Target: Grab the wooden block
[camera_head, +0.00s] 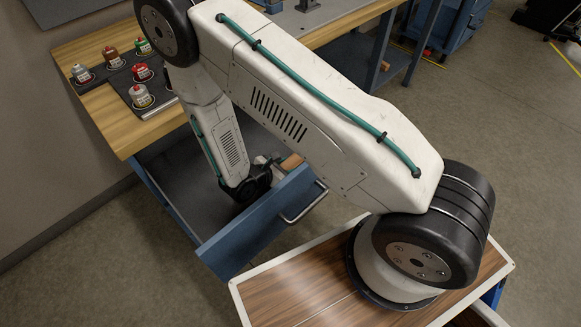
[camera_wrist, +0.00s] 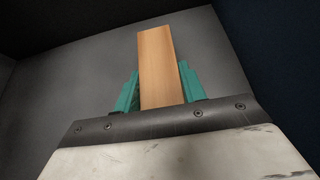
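The wooden block (camera_wrist: 157,65) is a plain, light brown, oblong piece. In the wrist view it lies lengthwise between the two teal fingers of my gripper (camera_wrist: 160,88), which sit against its two long sides with no clear gap. Its far end sticks out past the fingertips, and its near end is hidden behind the gripper body. In the head view the block (camera_head: 292,162) shows as a small brown patch inside the open blue drawer, near its front panel. My gripper there is low in the drawer and partly hidden by my arm.
The blue drawer (camera_head: 236,238) has a raised front panel with a metal handle. Its dark walls stand close around the gripper. The wooden workbench (camera_head: 84,53) above carries a dark rack with several small bottles (camera_head: 141,96). The grey drawer floor (camera_head: 195,166) left of the gripper is clear.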

